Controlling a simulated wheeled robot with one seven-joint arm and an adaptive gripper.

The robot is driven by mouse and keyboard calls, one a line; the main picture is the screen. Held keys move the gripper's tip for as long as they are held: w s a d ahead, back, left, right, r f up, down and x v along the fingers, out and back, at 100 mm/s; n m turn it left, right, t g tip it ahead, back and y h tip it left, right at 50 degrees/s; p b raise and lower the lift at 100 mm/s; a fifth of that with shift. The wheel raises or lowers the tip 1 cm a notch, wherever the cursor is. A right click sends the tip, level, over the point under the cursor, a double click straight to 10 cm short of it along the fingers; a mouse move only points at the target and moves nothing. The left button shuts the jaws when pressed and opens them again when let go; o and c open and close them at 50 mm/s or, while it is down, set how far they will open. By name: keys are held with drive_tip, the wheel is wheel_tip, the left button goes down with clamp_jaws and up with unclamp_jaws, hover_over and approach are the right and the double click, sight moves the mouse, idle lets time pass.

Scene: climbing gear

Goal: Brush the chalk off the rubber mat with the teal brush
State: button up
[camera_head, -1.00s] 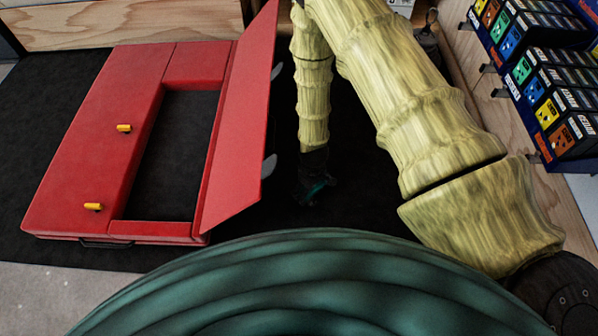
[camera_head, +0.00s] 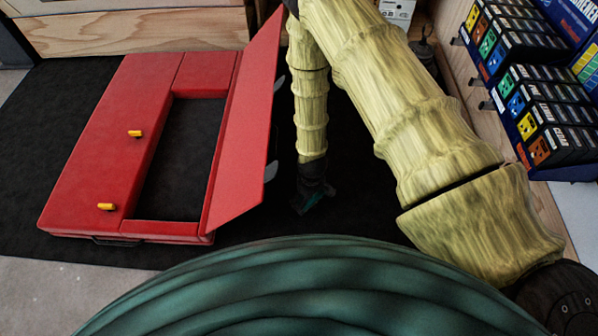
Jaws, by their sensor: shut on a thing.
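The rubber mat (camera_head: 100,90) is a dark, nearly black sheet lying across the work surface. My gripper (camera_head: 312,198) is low over the mat, right of the red case, pointing down. It is shut on the teal brush (camera_head: 314,200); only a small teal patch shows between the dark fingers. I cannot tell whether the brush touches the mat. I can make out no chalk marks on the visible mat; my arm and my teal body hide part of it.
A red case (camera_head: 95,160) with yellow latches (camera_head: 135,133) lies on the mat, its raised red flap (camera_head: 245,130) close left of my gripper. A rack of coloured boxes (camera_head: 540,115) stands at the right. A wooden board (camera_head: 140,30) bounds the back.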

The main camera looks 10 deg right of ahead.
drive_tip(key=shift+r+p, duration=1.05)
drive_tip(key=shift+r, duration=0.5)
